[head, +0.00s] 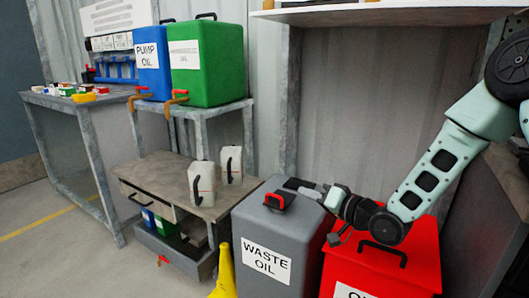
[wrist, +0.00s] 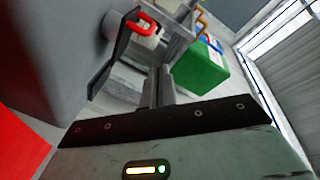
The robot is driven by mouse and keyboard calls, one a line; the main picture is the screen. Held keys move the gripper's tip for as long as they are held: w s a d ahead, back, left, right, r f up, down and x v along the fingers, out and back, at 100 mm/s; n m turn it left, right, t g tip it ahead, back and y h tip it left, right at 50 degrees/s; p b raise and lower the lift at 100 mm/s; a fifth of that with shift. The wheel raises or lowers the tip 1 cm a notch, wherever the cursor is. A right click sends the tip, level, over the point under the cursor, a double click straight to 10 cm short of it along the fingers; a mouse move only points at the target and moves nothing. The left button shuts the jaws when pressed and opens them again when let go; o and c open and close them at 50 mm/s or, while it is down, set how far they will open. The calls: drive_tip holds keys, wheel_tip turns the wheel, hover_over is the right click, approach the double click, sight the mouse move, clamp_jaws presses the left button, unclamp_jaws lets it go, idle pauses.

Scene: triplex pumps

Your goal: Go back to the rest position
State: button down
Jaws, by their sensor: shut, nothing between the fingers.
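My gripper (head: 298,187) is shut and empty. In the head view it reaches left over the back of the grey bin (head: 240,230) labelled WASTE OIL, close to the bin's red and black handle (head: 279,201). Whether it touches the bin cannot be told. In the wrist view the shut fingers (wrist: 160,85) stand in the middle, with the grey bin (wrist: 40,45) at the left and the red and black handle (wrist: 140,22) at the top.
A red bin (head: 345,265) stands under my arm. A bench (head: 140,172) with two white jugs is left of the grey bin. Blue (head: 153,60) and green (head: 225,70) oil tanks stand on a metal stand behind. A yellow object (head: 224,275) is on the floor.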

drive_tip(key=s+a+f+n+g+h, duration=0.1)
drive_tip(key=s+a+n+g+h, duration=0.45)
drive_tip(key=s, duration=0.55)
drive_tip(key=s+d+r+n+g+h, duration=0.2)
drive_tip(key=s+g+h, duration=0.15)
drive_tip(key=s, duration=0.95)
drive_tip(key=s+d+r+n+g+h, duration=0.15)
drive_tip(key=s+g, duration=0.25)
drive_tip(key=s, duration=0.9)
wheel_tip(320, 180, up, 29)
drive_tip(key=p, duration=2.9)
drive_tip(key=shift+w+p, duration=0.25)
drive_tip(key=shift+p, duration=0.05)
